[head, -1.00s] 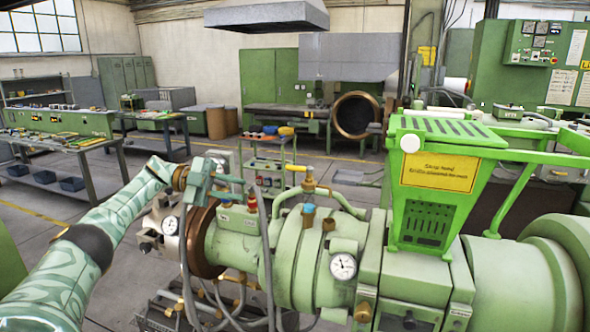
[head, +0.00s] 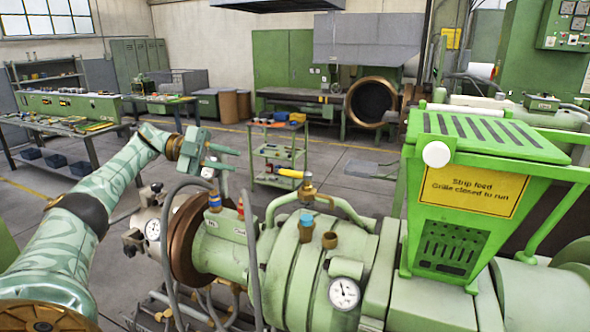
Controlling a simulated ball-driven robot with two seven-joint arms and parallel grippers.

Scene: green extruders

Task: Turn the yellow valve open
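The yellow valve (head: 291,173) has a short yellow lever handle on a brass body. It stands on a curved green pipe on top of the green extruder barrel. The handle points left, roughly level, in the head view. My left gripper (head: 225,158) is to the left of the handle and a little higher in the picture. Its two green fingers point right and are spread apart, with nothing between them. A clear gap shows between the fingertips and the handle. My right gripper is not in view.
The green extruder barrel (head: 290,262) fills the lower middle, with gauges, fittings and grey hoses (head: 254,240) near the arm. A green hopper with a yellow sign (head: 472,189) stands to the right. A green cart (head: 279,150) and workbenches stand behind on open floor.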

